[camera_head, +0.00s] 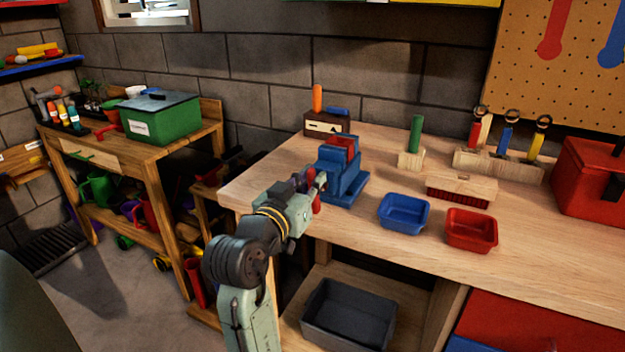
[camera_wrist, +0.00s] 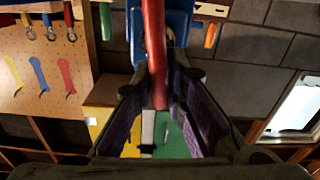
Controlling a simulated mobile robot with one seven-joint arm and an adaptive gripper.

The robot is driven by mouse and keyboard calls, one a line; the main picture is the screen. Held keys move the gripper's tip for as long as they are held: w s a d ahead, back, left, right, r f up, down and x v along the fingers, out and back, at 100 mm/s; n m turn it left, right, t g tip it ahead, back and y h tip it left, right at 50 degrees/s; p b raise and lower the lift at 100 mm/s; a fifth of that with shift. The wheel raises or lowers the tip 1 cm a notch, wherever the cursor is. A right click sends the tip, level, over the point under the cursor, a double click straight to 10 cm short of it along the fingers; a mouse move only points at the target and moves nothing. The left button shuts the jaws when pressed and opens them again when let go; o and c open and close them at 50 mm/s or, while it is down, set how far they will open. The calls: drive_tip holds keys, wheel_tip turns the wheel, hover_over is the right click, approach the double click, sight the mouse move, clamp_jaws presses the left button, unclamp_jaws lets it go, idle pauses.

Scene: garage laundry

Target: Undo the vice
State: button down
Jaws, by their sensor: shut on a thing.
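The blue vice (camera_head: 344,182) stands on the wooden workbench near its left end, with red jaw parts at its top. Its red handle (camera_head: 316,203) hangs at the front, partly hidden by my gripper (camera_head: 313,186). In the wrist view the red handle (camera_wrist: 154,50) runs down from the blue vice body (camera_wrist: 179,22) to between the purple finger pads of my gripper (camera_wrist: 160,92). The fingers are shut on the handle. How far apart the vice jaws stand cannot be made out.
A blue tray (camera_head: 404,212) and a red tray (camera_head: 471,230) sit right of the vice on the workbench (camera_head: 540,250). A brush (camera_head: 462,190) lies behind them. A wooden block with an orange handle (camera_head: 326,122) stands behind the vice. A dark bin (camera_head: 348,315) sits below.

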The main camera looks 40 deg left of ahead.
drive_tip(key=shift+n+p, duration=0.45)
drive_tip(key=shift+n, duration=0.55)
drive_tip(key=c, duration=1.8)
unclamp_jaws()
drive_tip(key=shift+w, duration=0.1)
drive_tip(key=shift+o, duration=0.8)
drive_tip(key=v, duration=1.2)
drive_tip(key=shift+a+f, duration=0.1)
